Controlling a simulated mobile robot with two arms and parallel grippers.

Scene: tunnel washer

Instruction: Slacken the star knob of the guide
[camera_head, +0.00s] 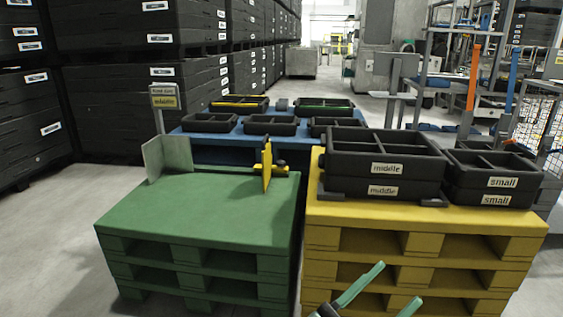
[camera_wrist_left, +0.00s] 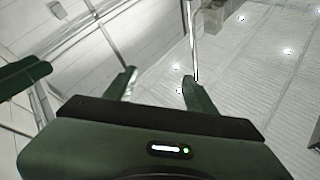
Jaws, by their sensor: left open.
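The guide is an upright yellow plate (camera_head: 267,166) near the back right edge of the green pallet stack's top (camera_head: 200,210). A small yellow fitting with a dark end (camera_head: 282,165) sticks out on its right side; it may be the star knob, but its star shape is too small to tell. My left gripper (camera_head: 399,283) is low at the front, before the yellow pallet stack, well apart from the guide. Its two green fingers are spread and empty. They also show in the left wrist view (camera_wrist_left: 158,80), with neither guide nor knob between them. My right gripper does not show.
The yellow pallet stack (camera_head: 420,224) stands close on the right, bearing black crates marked middle (camera_head: 385,168) and small (camera_head: 500,183). A grey plate (camera_head: 167,158) and a signpost (camera_head: 160,122) stand at the green stack's back left. A blue table (camera_head: 205,138) with black trays is behind.

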